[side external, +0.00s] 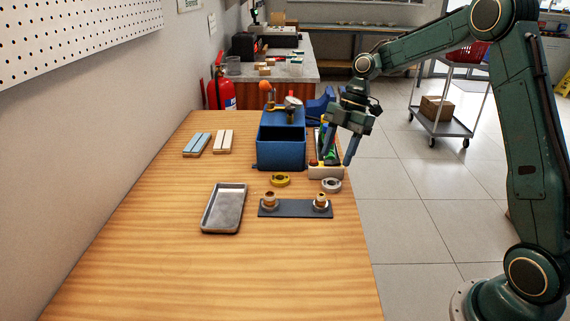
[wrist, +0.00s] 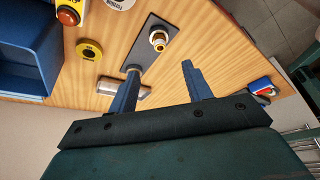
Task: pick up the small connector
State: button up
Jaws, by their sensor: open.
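Two brass-coloured connectors stand upright on a dark plate (side external: 295,208): a left connector (side external: 270,200) and a right connector (side external: 320,201), which looks slightly smaller. In the wrist view the right connector (wrist: 158,40) is in clear sight above the gap between the fingers. The left connector (wrist: 132,70) is partly hidden behind the left finger. My gripper (side external: 339,160) is open and empty, pointing down, above and behind the plate's right end in the side view. Its two blue fingers are spread apart in the wrist view (wrist: 160,75).
A yellow ring (side external: 280,180) and a white ring (side external: 331,185) lie behind the plate. A metal tray (side external: 223,208) is to the left. A blue bin (side external: 281,156) and a box with a red button (side external: 325,172) stand farther back. The front of the table is clear.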

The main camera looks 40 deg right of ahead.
send_over(322, 194)
jog(key=d, duration=0.2)
jog(key=shift+d+f, duration=0.2)
jog(key=shift+f, duration=2.6)
jog(key=shift+x, duration=2.6)
jog(key=c, duration=1.1)
